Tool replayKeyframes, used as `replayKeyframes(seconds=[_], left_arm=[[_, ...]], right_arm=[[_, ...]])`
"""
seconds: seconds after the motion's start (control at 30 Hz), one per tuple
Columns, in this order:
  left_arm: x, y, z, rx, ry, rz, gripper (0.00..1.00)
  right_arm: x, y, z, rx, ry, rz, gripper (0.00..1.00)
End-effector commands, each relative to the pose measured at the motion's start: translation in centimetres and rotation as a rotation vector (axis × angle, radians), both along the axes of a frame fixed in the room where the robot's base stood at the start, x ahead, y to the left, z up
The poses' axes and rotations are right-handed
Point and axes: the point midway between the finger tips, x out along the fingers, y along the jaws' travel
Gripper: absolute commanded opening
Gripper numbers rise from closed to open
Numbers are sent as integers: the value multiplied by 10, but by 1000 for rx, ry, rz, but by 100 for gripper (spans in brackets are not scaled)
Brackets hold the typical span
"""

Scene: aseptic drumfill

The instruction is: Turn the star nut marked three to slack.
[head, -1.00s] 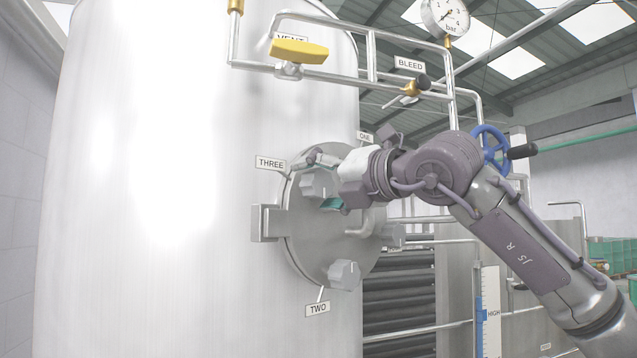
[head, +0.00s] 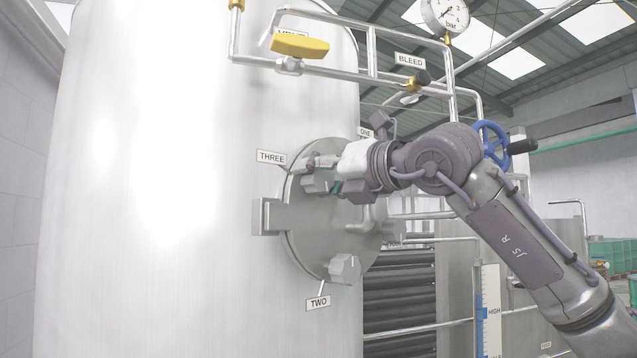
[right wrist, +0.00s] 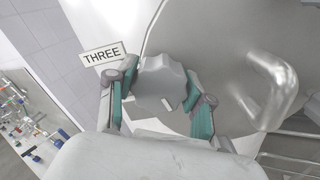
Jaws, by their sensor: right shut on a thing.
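The star nut marked three (head: 318,182) is a grey lobed knob at the upper left of the round hatch door (head: 310,250), beside the THREE label (head: 271,157). My right gripper (head: 325,177) is at this nut in the head view and hides part of it. In the right wrist view the nut (right wrist: 162,82) sits between the two teal-padded fingers of my right gripper (right wrist: 160,100), which is shut on it. A small pale mark shows on the nut's face. The THREE label (right wrist: 103,54) is just left of it. My left gripper is out of view.
The star nut by the TWO label (head: 345,268) is at the hatch's lower edge. A door handle (head: 368,218) stands out from the hatch, right of nut three. Above run pipes with a yellow vent lever (head: 299,46). A blue handwheel (head: 491,145) is behind my right arm.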

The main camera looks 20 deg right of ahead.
Motion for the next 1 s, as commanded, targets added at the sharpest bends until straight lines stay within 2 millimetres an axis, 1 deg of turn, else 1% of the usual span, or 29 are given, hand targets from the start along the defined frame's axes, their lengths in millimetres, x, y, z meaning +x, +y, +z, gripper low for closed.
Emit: replayKeyframes(seconds=[0.03, 0.4, 1.0], left_arm=[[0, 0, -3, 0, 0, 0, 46], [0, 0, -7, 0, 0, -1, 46], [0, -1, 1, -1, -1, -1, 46]], right_arm=[[1, 1, -3, -41, -16, 1, 17], [0, 1, -2, -357, -169, 2, 17], [0, 2, -1, -871, -417, 3, 17]])
